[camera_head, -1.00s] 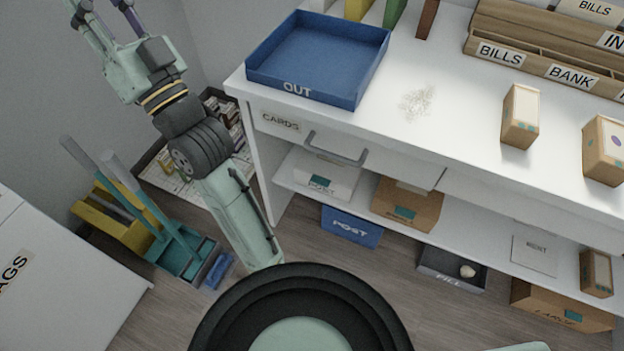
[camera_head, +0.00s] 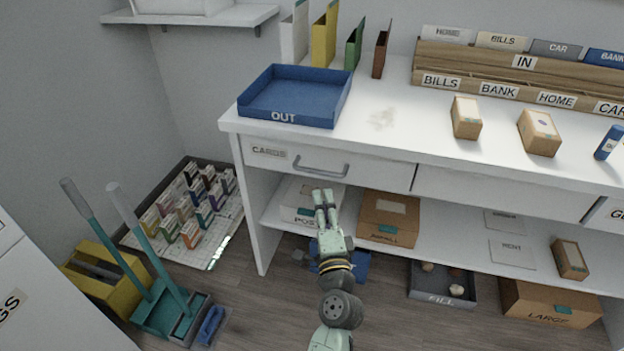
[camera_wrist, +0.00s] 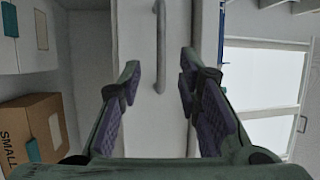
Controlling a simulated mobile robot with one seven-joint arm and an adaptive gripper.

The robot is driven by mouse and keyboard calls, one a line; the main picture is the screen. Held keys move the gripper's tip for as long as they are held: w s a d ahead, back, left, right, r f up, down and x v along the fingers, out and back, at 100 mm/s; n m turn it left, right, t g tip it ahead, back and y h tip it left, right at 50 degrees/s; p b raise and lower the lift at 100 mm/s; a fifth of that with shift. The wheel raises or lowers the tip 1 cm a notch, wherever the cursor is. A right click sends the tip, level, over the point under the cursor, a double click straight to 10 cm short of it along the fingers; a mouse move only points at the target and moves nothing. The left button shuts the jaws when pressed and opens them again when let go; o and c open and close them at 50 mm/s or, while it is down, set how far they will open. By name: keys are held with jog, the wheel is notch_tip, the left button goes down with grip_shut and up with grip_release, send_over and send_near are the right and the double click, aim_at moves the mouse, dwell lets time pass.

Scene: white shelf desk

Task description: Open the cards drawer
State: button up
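The cards drawer (camera_head: 375,173) is a white front under the left end of the desk top, with a CARDS label (camera_head: 268,152) and a grey bar handle (camera_head: 320,167). It looks closed, flush with the desk front. My gripper (camera_head: 324,196) is just below the handle in the head view, in front of the desk. In the wrist view my gripper (camera_wrist: 160,80) is open and empty, its purple-padded fingers apart. There the handle (camera_wrist: 160,45) runs upright beyond the fingertips, in line with the gap between them. No contact with it shows.
A blue OUT tray (camera_head: 290,120) stands on the desk above the drawer. A white box (camera_head: 298,200) and a brown SMALL box (camera_head: 388,218) sit on the shelf below. A broom and dustpan (camera_head: 165,312) stand at the left.

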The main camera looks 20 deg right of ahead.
aim_at(317, 171)
jog(key=p+x, duration=0.3)
jog(key=x, duration=0.6)
jog(key=shift+r, duration=0.2)
jog(key=shift+x, duration=0.75)
jog(key=shift+f, duration=0.15)
grip_shut()
